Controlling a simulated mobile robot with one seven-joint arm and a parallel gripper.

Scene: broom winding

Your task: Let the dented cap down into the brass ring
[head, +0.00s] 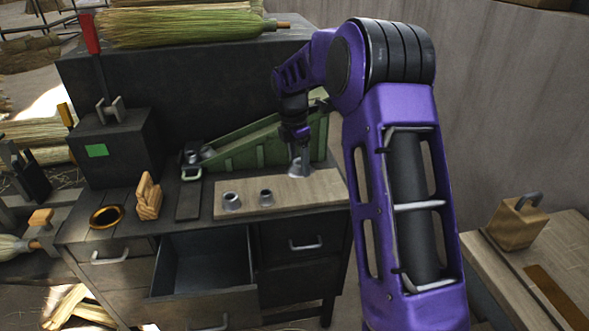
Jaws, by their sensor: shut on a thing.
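My gripper (301,150) is small in the head view, at the right end of a pale wooden board (300,194) on the dark bench. It points down and is shut on a grey metal cap (298,167). I cannot tell whether this cap touches the board or hangs just above it. Two more grey caps, one at the left (232,203) and one in the middle (266,198), stand apart on the board. No dent can be made out on any cap at this size. The brass ring (93,217) lies at the bench's left end, far from my gripper, with a dark opening.
A green sloping chute (245,150) with grey pieces at its low end stands behind the board. An open drawer (200,265) juts out in front. A dark box with a red-handled lever stands behind the ring.

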